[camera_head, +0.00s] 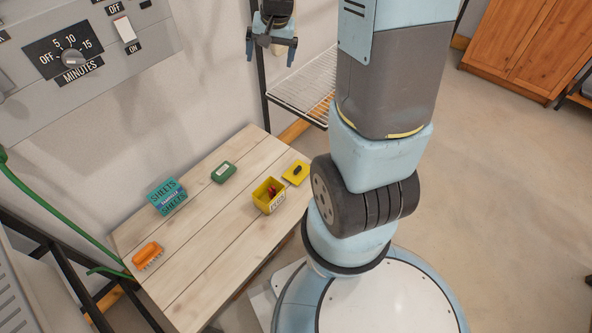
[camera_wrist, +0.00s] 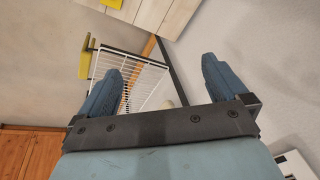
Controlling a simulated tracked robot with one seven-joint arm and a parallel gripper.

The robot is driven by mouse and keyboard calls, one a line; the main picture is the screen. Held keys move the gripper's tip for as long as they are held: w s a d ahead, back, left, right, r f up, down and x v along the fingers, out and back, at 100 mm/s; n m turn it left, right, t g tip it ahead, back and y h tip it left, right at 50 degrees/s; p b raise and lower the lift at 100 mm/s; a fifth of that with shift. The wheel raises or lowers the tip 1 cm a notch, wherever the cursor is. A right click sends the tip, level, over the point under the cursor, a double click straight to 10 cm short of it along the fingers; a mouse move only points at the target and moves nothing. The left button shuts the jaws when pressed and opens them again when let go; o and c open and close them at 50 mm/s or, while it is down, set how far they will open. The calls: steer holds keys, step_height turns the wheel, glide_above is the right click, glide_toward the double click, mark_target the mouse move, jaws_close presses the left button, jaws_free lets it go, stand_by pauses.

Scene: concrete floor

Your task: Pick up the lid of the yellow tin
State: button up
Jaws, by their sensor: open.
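The yellow tin (camera_head: 268,196) stands without its lid on the wooden table, with something red inside. Its yellow lid (camera_head: 296,172) has a dark knob and lies on the table just behind and to the right of the tin. My gripper (camera_head: 271,50) is raised beyond the table's far end, well away from the lid. Its two blue fingers are spread with nothing between them, as the wrist view (camera_wrist: 163,88) also shows. A yellow patch (camera_wrist: 112,3) is cut off at the top of the wrist view; I cannot tell whether it is the lid.
The table (camera_head: 215,255) also bears a teal sheets box (camera_head: 167,196), a green case (camera_head: 223,172) and an orange brush-like item (camera_head: 148,256). A white wire rack (camera_head: 305,85) stands behind the table. A green hose (camera_head: 60,212) runs at the left.

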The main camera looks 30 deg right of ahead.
steer(key=w+d+f+m, duration=0.2)
steer(key=w+d+f, duration=0.1)
steer(key=f, duration=0.8)
steer(key=m+g, duration=0.3)
steer(key=m, duration=0.2)
glide_above(299, 167)
steer(key=shift+h, duration=0.3)
steer(key=f, duration=3.6)
steer(key=shift+d, duration=0.3)
steer(key=shift+a+f, duration=0.25)
steer(key=shift+f, duration=0.65)
steer(key=shift+a+f, duration=0.2)
steer(key=shift+f, duration=1.55)
steer(key=shift+c, duration=0.2)
steer(key=c, duration=0.7)
